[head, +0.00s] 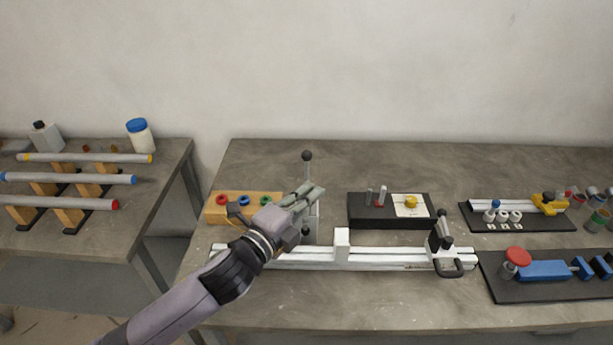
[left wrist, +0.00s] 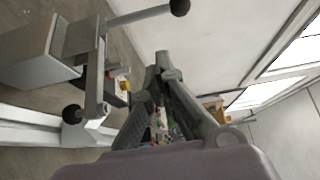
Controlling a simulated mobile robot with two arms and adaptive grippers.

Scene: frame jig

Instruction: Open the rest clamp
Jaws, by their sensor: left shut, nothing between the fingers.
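A white rail jig (head: 390,257) lies along the front of the table. Toward its left part stands a pale clamp post with a lever ending in a dark ball (head: 307,156) that points up. A second dark knob (head: 305,231) shows low on the post. In the left wrist view the lever's ball (left wrist: 180,8) and the low knob (left wrist: 72,114) show left of and above my fingers. My left gripper (head: 320,190) is shut and empty beside the post, partly hiding it; its closed fingertips (left wrist: 163,60) also show in the left wrist view. I cannot tell whether they touch it. My right gripper is not in view.
A black-handled clamp (head: 443,238) stands at the rail's right end, with a white block (head: 342,244) mid-rail. Behind are a wooden block with coloured rings (head: 270,199) and a black box (head: 390,221). Blue-part fixture (head: 543,270) lies right. The front table strip is clear.

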